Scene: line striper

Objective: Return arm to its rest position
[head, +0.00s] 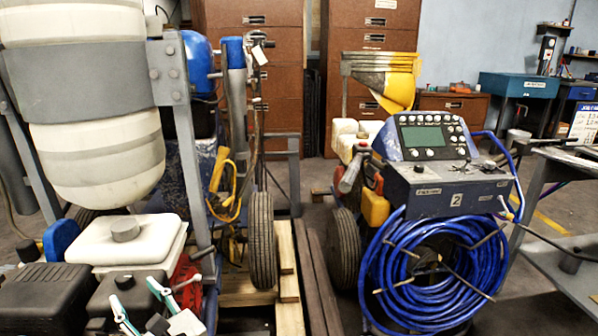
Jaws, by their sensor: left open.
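My left gripper (136,292) is at the bottom left of the head view. Its two teal-and-white fingers point up and stand apart, with nothing seen between them. It shows in front of the engine (125,245) of the left line striper, which has a white top and dark housing. I cannot tell whether the gripper touches the engine. My right gripper is not in view. A second line striper (448,190), with a grey control box marked 2 and a coiled blue hose (385,265), stands right of centre.
A large cream tank (95,160) with a grey band rises at the left. Wooden pallet boards (287,270) lie between the machines. Brown drawer cabinets (255,70) stand behind. A grey metal bench (570,180) is at the right edge. Some floor is clear behind the right machine.

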